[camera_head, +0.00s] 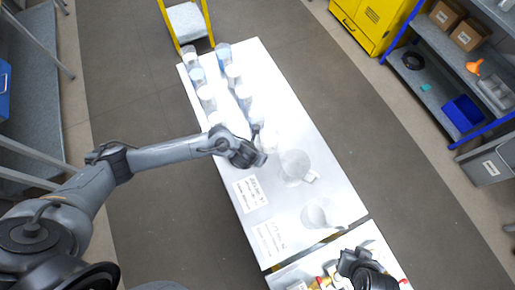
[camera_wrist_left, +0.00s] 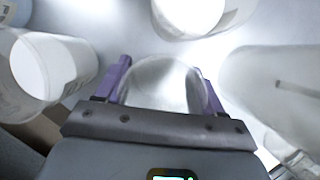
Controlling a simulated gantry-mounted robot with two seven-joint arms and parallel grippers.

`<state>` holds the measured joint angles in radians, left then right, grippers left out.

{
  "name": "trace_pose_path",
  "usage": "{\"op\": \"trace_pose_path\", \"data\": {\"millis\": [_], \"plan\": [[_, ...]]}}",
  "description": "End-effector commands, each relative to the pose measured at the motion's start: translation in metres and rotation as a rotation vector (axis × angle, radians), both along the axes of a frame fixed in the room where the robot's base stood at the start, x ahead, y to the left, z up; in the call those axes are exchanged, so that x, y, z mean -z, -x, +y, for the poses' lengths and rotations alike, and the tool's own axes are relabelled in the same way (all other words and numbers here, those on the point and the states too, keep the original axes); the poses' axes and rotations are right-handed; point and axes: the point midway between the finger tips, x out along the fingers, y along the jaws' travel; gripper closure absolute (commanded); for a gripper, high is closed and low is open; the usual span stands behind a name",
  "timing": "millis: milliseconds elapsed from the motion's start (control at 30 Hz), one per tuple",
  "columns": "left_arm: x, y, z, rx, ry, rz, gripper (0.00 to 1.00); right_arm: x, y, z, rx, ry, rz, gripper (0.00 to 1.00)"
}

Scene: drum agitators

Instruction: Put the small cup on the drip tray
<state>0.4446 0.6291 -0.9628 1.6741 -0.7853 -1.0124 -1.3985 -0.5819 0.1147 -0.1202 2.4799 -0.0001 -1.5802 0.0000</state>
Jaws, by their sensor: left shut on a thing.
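My left gripper (camera_head: 262,156) is over the middle of the white table. In the left wrist view its purple fingers (camera_wrist_left: 163,84) are shut on a small translucent, whitish cup (camera_wrist_left: 163,88) between them. In the head view this cup is hard to make out against the pale table. My right gripper (camera_head: 364,268) is at the bottom right edge, above a cluttered table end; its jaws cannot be made out. I cannot pick out a drip tray for certain in either view.
Two rows of pale containers (camera_head: 206,94) stand at the table's far end. A larger translucent vessel with a handle (camera_head: 294,165) stands just right of my left gripper. Another pale vessel (camera_head: 319,213) stands nearer. Two printed sheets (camera_head: 250,193) lie along the left edge.

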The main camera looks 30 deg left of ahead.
Motion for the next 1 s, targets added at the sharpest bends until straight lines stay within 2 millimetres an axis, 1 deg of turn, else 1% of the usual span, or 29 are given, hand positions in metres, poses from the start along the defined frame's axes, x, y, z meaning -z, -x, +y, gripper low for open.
{"op": "trace_pose_path", "data": {"millis": [100, 200, 567, 600, 733, 767, 1000], "plan": [[0.01, -0.01, -0.001, -0.002, 0.001, 0.001, 0.6, 0.001, 0.0, 0.0, -0.001, 0.001, -0.001, 1.0], [0.014, -0.014, 0.0, -0.001, -0.001, 0.0, 0.6, 0.001, -0.001, -0.001, -0.001, 0.002, -0.002, 1.0], [0.017, -0.014, 0.0, 0.0, -0.001, 0.0, 0.6, 0.004, -0.001, -0.002, -0.006, 0.009, -0.002, 1.0], [0.018, -0.014, 0.0, 0.0, -0.001, 0.0, 0.3, 0.004, -0.001, -0.002, -0.006, 0.009, -0.002, 1.0], [0.017, -0.014, 0.0, 0.0, -0.001, 0.0, 0.11, 0.003, -0.001, -0.002, -0.006, 0.009, -0.002, 1.0], [0.017, -0.014, 0.0, 0.0, -0.001, 0.0, 0.06, 0.003, -0.001, -0.002, -0.006, 0.009, -0.002, 1.0], [0.016, -0.014, 0.0, -0.001, -0.001, 0.0, 0.06, 0.003, -0.001, -0.001, -0.004, 0.005, -0.003, 1.0]]}}
